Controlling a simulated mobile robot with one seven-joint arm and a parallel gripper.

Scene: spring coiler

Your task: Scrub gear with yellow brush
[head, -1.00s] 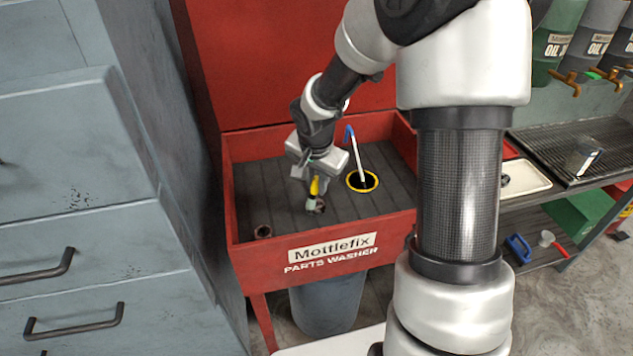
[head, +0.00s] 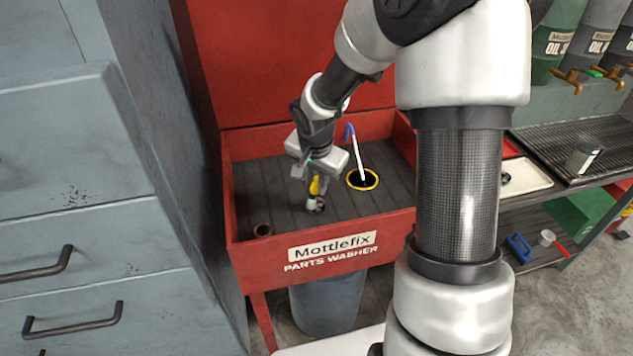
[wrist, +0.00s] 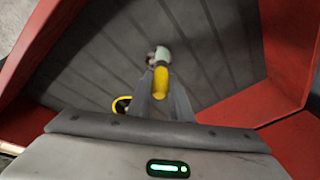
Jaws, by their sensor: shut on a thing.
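My gripper (head: 315,172) is shut on the yellow brush (head: 315,186) inside the red parts washer. The brush points down, and its pale head is at a small brownish gear (head: 320,205) on the dark ribbed basin floor. In the wrist view the yellow brush handle (wrist: 161,82) shows between the fingers, with the pale head beyond it. The head covers much of the gear (wrist: 150,59), so I cannot tell exactly how they touch.
The parts washer's red front wall (head: 385,235) borders the basin. A yellow-rimmed hole (head: 376,183) with a blue-tipped white stick (head: 356,152) is right of my gripper. Grey drawers (head: 70,250) stand close on the left.

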